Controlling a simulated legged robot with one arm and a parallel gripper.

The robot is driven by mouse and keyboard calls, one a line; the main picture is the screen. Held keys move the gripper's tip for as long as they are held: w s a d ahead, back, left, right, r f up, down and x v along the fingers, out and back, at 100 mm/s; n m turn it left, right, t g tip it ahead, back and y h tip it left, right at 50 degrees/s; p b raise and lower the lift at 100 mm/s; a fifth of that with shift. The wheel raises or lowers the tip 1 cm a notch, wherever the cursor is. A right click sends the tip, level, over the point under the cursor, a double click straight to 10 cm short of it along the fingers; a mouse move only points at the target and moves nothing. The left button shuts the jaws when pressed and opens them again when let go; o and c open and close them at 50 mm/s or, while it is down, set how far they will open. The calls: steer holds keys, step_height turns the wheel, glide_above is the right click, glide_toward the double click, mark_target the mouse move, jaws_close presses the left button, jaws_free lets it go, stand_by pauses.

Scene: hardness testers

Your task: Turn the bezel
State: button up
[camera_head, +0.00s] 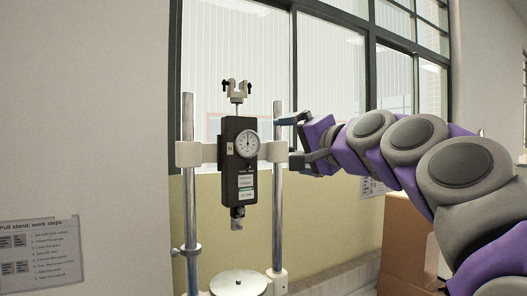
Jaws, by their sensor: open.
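The bezel (247,143) is the round rim of the white-faced dial on the black force gauge (238,180). The gauge hangs upright between two steel columns on a white crossbar. My gripper (283,139) is open, just right of the dial near the right column. One finger is above the other, and both point left toward the dial. A gap shows between the fingertips and the bezel in the picture; the depth between them is hard to tell.
The left column (189,220) and right column (278,215) flank the gauge. A clamp (237,92) sits on top, and a round plate (238,283) lies below. A brown box (405,240) stands at the right. A work-steps sign (40,255) hangs at the left.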

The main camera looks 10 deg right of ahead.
mark_target(251, 144)
steer(key=p+x, duration=0.1)
steer(key=x, duration=1.4)
steer(key=shift+w, duration=0.3)
steer(key=shift+w+a+f, duration=0.15)
steer(key=shift+w+a, duration=0.05)
steer(key=shift+w, duration=0.35)
steer(key=shift+c, duration=0.4)
steer(key=c, duration=0.8)
steer(key=shift+a, duration=0.15)
steer(key=shift+c, duration=0.3)
steer(key=shift+p, duration=0.3)
steer(key=shift+f, duration=0.1)
steer(key=o, duration=0.9)
